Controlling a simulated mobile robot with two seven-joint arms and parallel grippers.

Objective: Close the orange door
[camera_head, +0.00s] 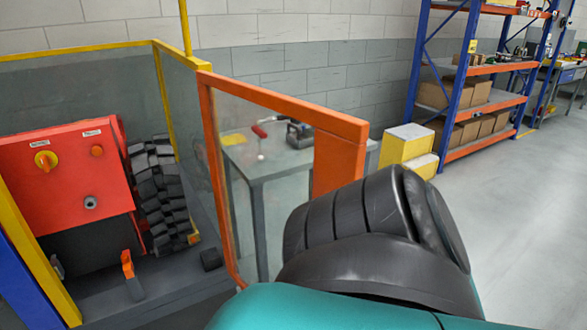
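The orange door (285,106) stands open in the middle of the head view, an orange frame around a clear pane. Its left post is beside the end of the yellow-framed enclosure (100,47), and its wide orange right end reaches out toward me. A black and teal link of my arm hides the lower right part of the door. I cannot tell whether that link touches it. Neither gripper shows in this view.
Inside the enclosure are a red control box (65,180) and a black tracked wheel (162,200). A grey table (270,165) shows through the pane. A yellow and white block (407,147) and blue-orange shelving (470,85) stand behind. The floor at right is clear.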

